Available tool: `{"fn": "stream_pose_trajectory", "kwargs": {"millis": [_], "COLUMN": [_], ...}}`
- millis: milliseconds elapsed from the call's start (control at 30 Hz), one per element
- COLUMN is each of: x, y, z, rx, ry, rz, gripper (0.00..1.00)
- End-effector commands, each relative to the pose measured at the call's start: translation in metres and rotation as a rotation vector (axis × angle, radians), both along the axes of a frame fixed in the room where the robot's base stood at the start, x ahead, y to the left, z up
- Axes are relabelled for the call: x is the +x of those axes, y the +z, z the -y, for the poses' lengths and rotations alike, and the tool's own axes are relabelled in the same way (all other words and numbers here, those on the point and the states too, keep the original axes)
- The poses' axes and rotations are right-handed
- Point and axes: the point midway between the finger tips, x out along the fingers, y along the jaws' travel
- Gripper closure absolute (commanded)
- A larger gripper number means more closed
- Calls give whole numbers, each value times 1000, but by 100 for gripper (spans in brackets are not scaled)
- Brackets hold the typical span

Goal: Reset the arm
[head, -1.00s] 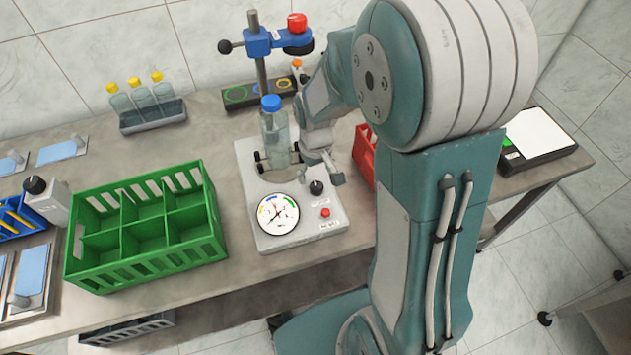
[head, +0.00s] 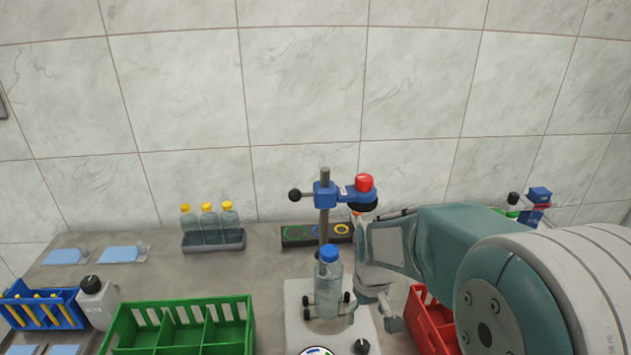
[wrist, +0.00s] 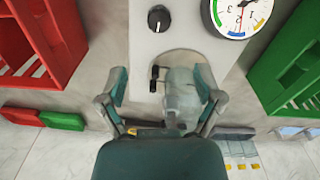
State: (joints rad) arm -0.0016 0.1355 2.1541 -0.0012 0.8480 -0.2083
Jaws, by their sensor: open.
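My gripper (head: 374,290) is open just right of the blue-capped bottle (head: 329,283) in the head view. The clear bottle stands upright on the pale tester base (head: 296,296), between small black posts. In the wrist view my two fingers (wrist: 160,92) are spread wide; the bottle (wrist: 182,88) shows between them, close to the right finger. I cannot tell whether that finger touches it. The blue cap is not visible in the wrist view. The dial (wrist: 235,14) and black knob (wrist: 158,18) show on the base there.
A green divided crate (head: 180,312) is left and a red bin (head: 424,318) right. Behind stand a blue clamp (head: 326,195) on a post, a ring strip (head: 295,236) and a rack (head: 213,241) of yellow-capped bottles. A blue rack (head: 40,310) is far left.

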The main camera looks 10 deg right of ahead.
Motion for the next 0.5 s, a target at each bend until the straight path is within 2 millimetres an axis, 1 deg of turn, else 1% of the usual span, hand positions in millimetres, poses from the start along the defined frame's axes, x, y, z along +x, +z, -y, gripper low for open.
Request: {"fn": "stream_pose_trajectory", "kwargs": {"millis": [67,167,300,500], "x": [-3,-13,-31,-60], "y": [8,26,54,88], "z": [0,0,0,0], "rx": [0,1,3,11], "ry": [-6,-22,-50,-91], "rz": [17,57,124,220], "gripper": [15,15,15,15]}}
